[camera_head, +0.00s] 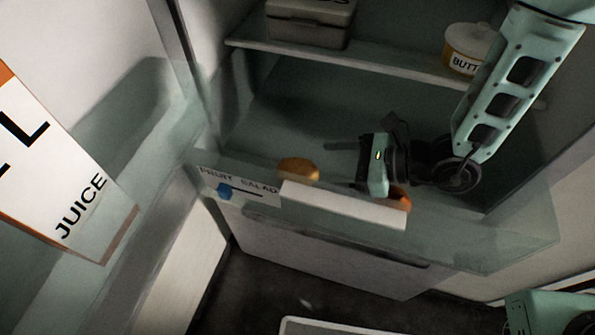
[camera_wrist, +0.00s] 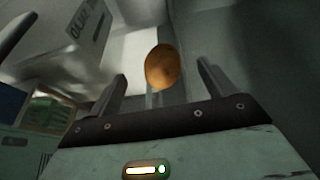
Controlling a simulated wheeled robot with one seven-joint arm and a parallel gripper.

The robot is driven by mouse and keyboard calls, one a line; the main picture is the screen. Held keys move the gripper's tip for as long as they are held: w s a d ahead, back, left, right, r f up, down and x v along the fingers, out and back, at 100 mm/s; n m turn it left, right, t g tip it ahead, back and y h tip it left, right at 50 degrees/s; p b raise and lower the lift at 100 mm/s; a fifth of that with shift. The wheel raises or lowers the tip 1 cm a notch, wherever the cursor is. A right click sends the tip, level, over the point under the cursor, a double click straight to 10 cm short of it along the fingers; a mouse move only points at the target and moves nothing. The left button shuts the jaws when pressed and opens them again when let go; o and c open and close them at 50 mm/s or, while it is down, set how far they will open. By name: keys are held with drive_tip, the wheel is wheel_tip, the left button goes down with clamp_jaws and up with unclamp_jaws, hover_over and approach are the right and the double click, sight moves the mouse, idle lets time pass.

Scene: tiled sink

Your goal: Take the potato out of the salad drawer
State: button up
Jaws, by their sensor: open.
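The potato (camera_head: 299,169), a tan rounded lump, shows just behind the clear front of the salad drawer (camera_head: 470,245), near its left end. The drawer's front carries a "FRUIT SALAD" label and a white handle strip. My gripper (camera_head: 338,165) is over the drawer, to the right of the potato and pointing left. In the wrist view the potato (camera_wrist: 162,67) appears in the gap between the two open fingers (camera_wrist: 161,75), with space on both sides. No contact is visible.
An orange item (camera_head: 401,197) is partly hidden below my gripper. A shelf above holds a lidded box (camera_head: 310,22) and a butter tub (camera_head: 468,48). A juice carton label (camera_head: 65,185) shows in the door at left. The fridge's side walls bound the space.

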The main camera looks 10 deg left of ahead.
sight(297, 170)
drive_tip(key=shift+f, duration=0.8)
drive_tip(key=shift+x, duration=3.75)
drive_tip(key=c, duration=1.1)
